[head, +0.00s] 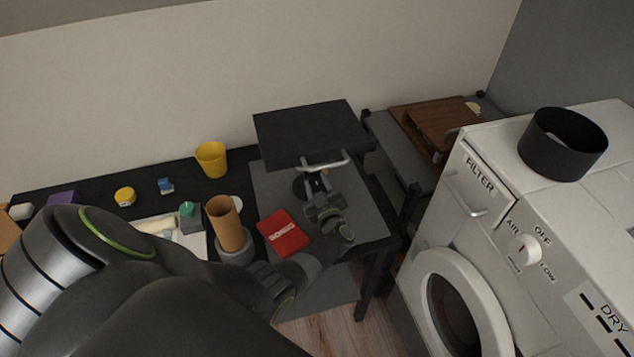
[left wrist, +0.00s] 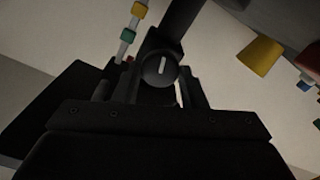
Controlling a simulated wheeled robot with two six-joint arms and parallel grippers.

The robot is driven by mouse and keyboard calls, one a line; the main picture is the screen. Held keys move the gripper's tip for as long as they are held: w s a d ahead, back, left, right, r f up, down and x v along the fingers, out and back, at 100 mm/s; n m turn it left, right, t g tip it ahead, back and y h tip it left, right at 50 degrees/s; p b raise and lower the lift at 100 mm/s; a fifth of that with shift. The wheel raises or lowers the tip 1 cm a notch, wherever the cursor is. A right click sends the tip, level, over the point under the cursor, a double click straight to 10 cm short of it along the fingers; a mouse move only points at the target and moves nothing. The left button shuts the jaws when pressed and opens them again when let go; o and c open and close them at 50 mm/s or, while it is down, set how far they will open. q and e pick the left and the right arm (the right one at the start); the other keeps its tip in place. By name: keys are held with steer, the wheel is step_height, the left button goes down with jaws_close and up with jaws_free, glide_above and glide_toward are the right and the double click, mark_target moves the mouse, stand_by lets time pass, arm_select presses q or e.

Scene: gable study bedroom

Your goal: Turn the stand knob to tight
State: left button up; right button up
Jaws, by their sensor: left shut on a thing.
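The stand has a flat black top (head: 312,132) raised over a grey mat, with a pale bar along its front edge. In the left wrist view, the stand knob (left wrist: 159,70) is a round dark disc with a short white line, nearly upright in the picture. A dark post (left wrist: 183,20) rises behind it. My left gripper (head: 317,184) is in front of the stand, below the black top. Its fingers (left wrist: 158,88) lie on both sides of the knob and are shut on it. In the head view the gripper hides the knob. My right gripper is in neither view.
A red box (head: 283,232), a brown tube (head: 225,222) and a yellow cup (head: 212,159) stand near my left arm. A pale rod (left wrist: 129,36) with coloured bands is beside the knob. A white washer-like machine (head: 484,235) stands close on the right.

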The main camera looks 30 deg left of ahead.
arm_select(q)
steer(key=shift+m, duration=0.6)
steer(key=o, duration=1)
